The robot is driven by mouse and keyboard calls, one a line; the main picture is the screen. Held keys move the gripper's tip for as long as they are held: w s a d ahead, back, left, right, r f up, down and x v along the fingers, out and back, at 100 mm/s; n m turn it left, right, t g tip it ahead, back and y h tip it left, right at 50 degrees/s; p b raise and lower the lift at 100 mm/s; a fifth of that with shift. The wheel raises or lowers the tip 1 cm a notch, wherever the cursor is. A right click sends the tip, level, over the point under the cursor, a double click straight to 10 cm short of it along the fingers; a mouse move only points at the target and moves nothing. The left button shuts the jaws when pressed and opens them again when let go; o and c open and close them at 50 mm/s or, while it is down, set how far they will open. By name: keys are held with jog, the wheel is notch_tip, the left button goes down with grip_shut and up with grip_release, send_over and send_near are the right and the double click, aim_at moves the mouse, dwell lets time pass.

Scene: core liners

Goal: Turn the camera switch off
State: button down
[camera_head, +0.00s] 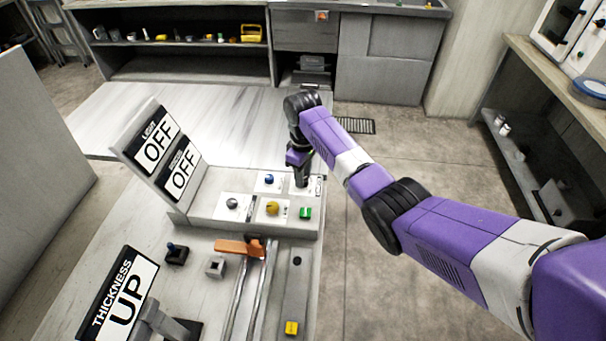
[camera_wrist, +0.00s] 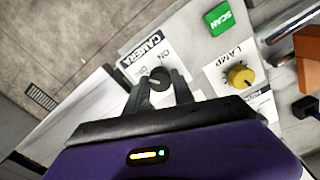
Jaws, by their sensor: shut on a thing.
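The camera switch is a dark round knob (camera_wrist: 160,76) on a white plate (camera_wrist: 148,50) marked CAMERA, ON and OFF in the wrist view. My gripper (camera_wrist: 160,90) has a finger on each side of the knob and is shut on it. In the head view my gripper (camera_head: 301,180) points down at the panel's far right corner and hides the knob. Two upright signs (camera_head: 157,147) and (camera_head: 182,170) at the panel's left both read OFF in large letters.
A yellow LAMP knob (camera_wrist: 240,77) and a green SCAN button (camera_wrist: 220,18) are close by. The panel (camera_head: 205,208) also holds a blue knob (camera_head: 269,179) and a grey knob (camera_head: 232,203). An orange-handled slide (camera_head: 238,247) and a THICKNESS UP sign (camera_head: 120,300) are nearer.

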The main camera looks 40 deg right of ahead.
jog(key=shift+w+r+n, duration=0.1)
jog(key=shift+r+n, duration=0.05)
jog(key=shift+n, duration=0.75)
jog(key=c, duration=1.1)
grip_release()
jog(key=shift+o, duration=0.2)
jog(key=shift+r+b, duration=0.45)
jog(key=shift+r, duration=3.4)
